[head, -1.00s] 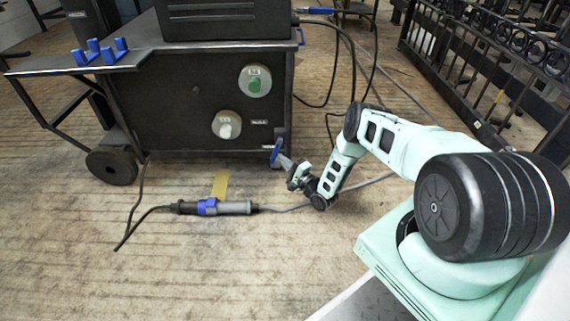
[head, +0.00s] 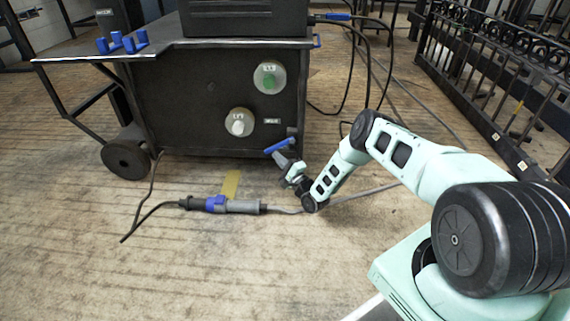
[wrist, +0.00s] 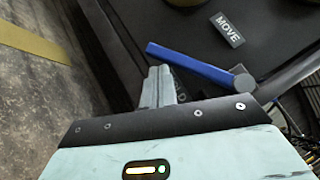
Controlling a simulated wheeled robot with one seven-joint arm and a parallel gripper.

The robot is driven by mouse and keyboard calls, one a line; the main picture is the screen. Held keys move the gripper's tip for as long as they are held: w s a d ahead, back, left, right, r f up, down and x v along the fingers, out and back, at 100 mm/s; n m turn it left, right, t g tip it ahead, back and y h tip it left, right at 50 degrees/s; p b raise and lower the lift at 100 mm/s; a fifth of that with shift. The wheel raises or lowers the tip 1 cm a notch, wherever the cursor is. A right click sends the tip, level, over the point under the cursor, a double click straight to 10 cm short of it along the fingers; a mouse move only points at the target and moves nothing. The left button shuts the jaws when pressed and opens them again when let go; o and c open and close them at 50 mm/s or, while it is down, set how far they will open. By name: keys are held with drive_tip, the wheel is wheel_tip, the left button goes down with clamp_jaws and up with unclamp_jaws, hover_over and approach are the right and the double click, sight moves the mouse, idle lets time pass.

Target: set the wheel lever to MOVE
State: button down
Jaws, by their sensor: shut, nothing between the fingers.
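The wheel lever, a blue bar (head: 280,145), is at the lower right corner of the dark cart (head: 215,95). It lies nearly level in the head view, its left end a little lower. My gripper (head: 280,160) is shut and empty just below the lever. Its fingertips (wrist: 161,72) are close to the bar; I cannot tell whether they touch.
Two round knobs, green (head: 269,78) and white (head: 239,123), are on the cart front. Cables hang right of the cart. A metal railing (head: 490,80) stands at right.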

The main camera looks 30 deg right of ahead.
sight(269, 150)
drive_tip(key=shift+w+a+r, duration=0.4)
drive_tip(key=shift+a+r, duration=0.15)
drive_tip(key=shift+r, duration=0.1)
drive_tip(key=shift+w+a+r, duration=0.35)
drive_tip(key=shift+a+r, duration=0.15)
drive_tip(key=shift+r, duration=0.1)
drive_tip(key=shift+w+a+r+m+t+h+b, duration=0.15)
drive_tip(key=shift+a+r+m+t, duration=0.15)
drive_tip(key=shift+r, duration=0.2)
drive_tip(key=shift+w+a+r+m+t+h+b, duration=0.1)
drive_tip(key=shift+r+m+t+h+b, duration=0.1)
drive_tip(key=shift+r+m, duration=0.25)
drive_tip(key=shift+r, duration=0.15)
drive_tip(key=p+v, duration=0.2)
drive_tip(key=v, duration=1.5)
drive_tip(key=shift+s+p, duration=0.15)
drive_tip(key=shift+p, duration=0.25)
